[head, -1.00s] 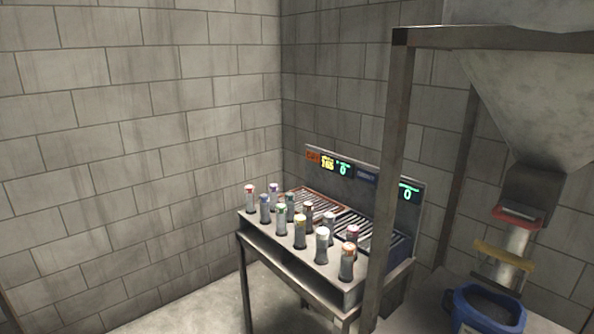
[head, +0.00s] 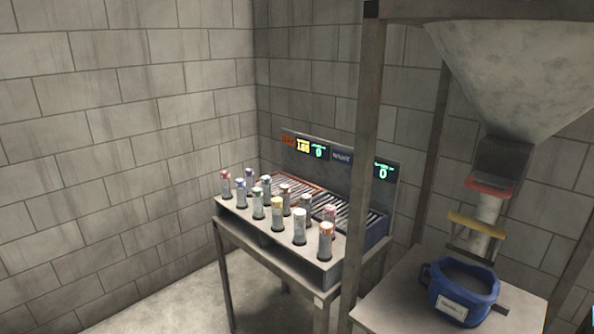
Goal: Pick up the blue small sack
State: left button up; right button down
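A small blue sack (head: 470,289) with a pale label on its front stands upright on a grey table (head: 395,303) at the lower right of the head view. Its top is open and shows a dark inside. It sits below the spout of a large grey hopper (head: 515,75). Neither of my grippers shows in this view.
A metal post (head: 365,160) stands between the sack's table and a second table (head: 280,240), which holds several capped tubes, two racks and a panel with lit displays. A yellow handle (head: 477,224) and red collar (head: 490,186) hang above the sack.

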aim_at(463, 295)
jog(key=z, duration=1.25)
